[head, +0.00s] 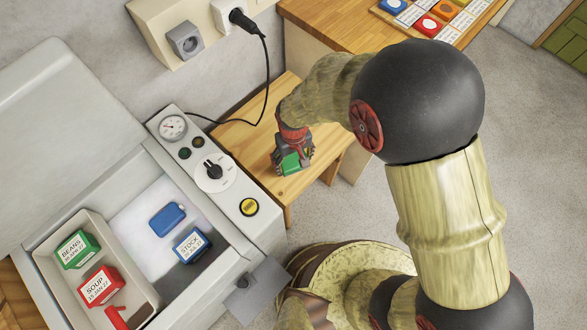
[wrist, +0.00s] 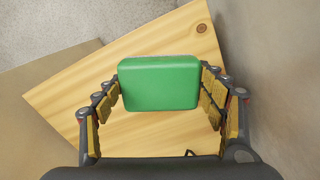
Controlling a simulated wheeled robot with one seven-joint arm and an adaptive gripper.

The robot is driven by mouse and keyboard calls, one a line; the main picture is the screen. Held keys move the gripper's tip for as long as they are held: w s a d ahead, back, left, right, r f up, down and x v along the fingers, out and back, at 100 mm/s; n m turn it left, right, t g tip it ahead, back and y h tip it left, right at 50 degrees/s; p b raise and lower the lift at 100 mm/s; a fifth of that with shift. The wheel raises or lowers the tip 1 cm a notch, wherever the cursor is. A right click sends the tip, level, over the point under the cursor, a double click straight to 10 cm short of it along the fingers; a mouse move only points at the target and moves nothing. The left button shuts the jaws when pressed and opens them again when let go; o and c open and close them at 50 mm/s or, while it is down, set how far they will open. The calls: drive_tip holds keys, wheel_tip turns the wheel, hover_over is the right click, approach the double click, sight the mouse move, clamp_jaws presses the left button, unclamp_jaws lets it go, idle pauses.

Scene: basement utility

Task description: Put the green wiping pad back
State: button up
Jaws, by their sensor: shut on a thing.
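The green wiping pad (wrist: 160,83) is a rounded green block between the fingers of my gripper (wrist: 161,88) in the wrist view. My gripper (head: 292,160) is shut on it, with finger pads against both of its short sides. In the head view the green pad (head: 291,165) shows at the fingertips, over or on a low wooden shelf (head: 232,133) beside the freezer. I cannot tell whether the pad touches the wood.
An open chest freezer (head: 265,237) at left holds a bin (head: 47,262) with green and red labelled boxes, plus a blue box and a blue STOCK box (head: 190,246). A black cord runs from the wall socket. A wooden table (head: 330,22) stands behind.

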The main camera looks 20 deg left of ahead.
sight(294, 160)
drive_tip(key=shift+f+b, duration=0.95)
drive_tip(key=shift+f, duration=1.95)
drive_tip(key=shift+f, duration=0.15)
drive_tip(key=o, duration=1.1)
wheel_tip(294, 160, up, 12)
drive_tip(key=p, duration=0.4)
drive_tip(key=shift+p, duration=0.3)
